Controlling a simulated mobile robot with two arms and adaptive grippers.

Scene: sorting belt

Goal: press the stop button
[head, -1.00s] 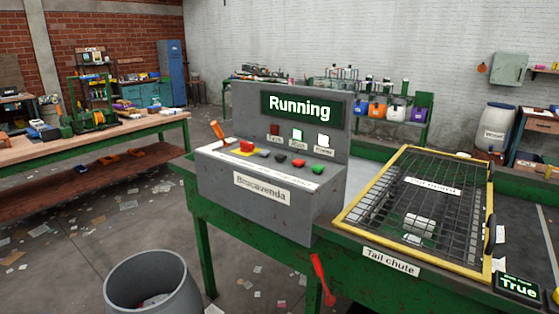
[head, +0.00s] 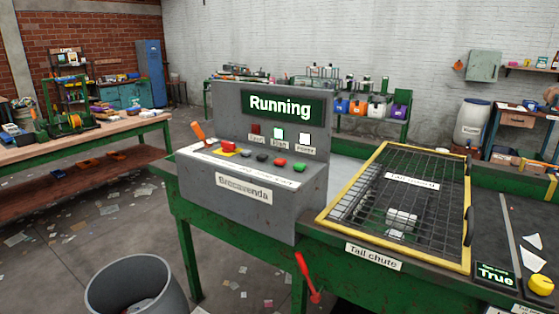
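A grey control console (head: 225,204) labelled "Brecavenda" stands on the green belt frame. Its display (head: 282,107) reads "Running". On its sloped top is a large red button (head: 228,149) on a yellow base. To its right sit a row of small buttons, including a dark one (head: 262,157), a red one (head: 281,161) and a green one (head: 300,167). The lettering beneath them is too small to read. Of the lamps under the display, the red one (head: 256,129) looks dark and two others look lit white. Neither gripper is in view.
An orange-handled lever (head: 198,131) is at the console's left end. A yellow-framed mesh guard (head: 372,158) covers the tail chute. A red lever (head: 307,278) hangs below the frame. A grey bin (head: 137,285) stands on the littered floor in front. A yellow knob (head: 541,285) is at far right.

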